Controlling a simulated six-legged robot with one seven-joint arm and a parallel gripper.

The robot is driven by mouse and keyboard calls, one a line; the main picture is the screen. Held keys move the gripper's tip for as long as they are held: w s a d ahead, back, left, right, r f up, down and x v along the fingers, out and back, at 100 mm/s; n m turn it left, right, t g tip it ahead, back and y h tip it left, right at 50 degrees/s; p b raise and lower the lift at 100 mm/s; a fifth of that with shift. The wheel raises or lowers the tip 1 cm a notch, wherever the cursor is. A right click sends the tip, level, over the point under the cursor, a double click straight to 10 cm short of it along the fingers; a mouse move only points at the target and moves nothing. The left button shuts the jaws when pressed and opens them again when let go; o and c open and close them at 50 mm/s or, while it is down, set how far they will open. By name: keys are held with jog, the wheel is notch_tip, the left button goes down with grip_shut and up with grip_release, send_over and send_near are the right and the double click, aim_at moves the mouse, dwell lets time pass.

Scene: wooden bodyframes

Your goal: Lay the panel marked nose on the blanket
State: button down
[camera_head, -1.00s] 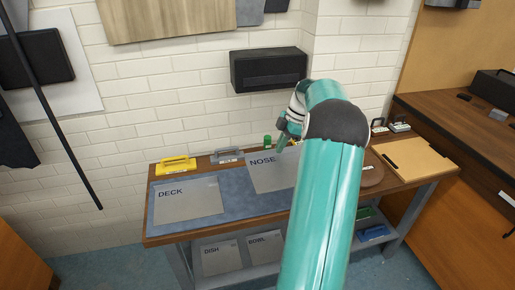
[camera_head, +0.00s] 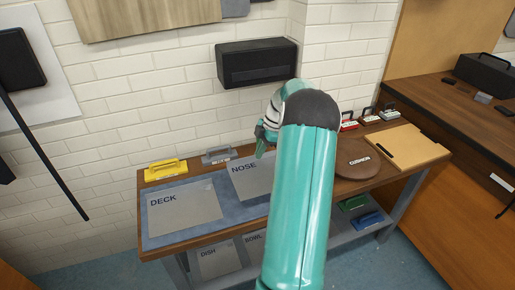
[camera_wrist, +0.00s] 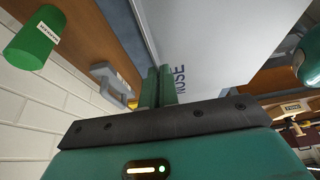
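The grey panel marked NOSE (camera_head: 250,183) is over the right part of the blue-grey blanket (camera_head: 228,213), right of the panel marked DECK (camera_head: 185,208). Its right side is hidden behind my arm. I cannot tell whether it lies flat or stays slightly raised. My gripper (camera_head: 262,143) is at its far edge. In the wrist view my gripper (camera_wrist: 158,78) has its two fingers close together at the edge of the NOSE panel (camera_wrist: 220,40), which runs in between them. The fingers look shut on that edge.
A green cylinder (camera_wrist: 34,38) is near the gripper. A black box (camera_head: 257,63) hangs on the wall.

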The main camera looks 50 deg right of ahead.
aim_at(260, 162)
jog(key=shift+w+f, duration=0.1)
jog(key=shift+f, duration=2.7)
jog(key=shift+f, duration=0.2)
jog(key=c, duration=1)
grip_release()
jog(key=shift+c, duration=0.2)
jog(key=shift+r, duration=0.1)
jog(key=shift+r, duration=3.4)
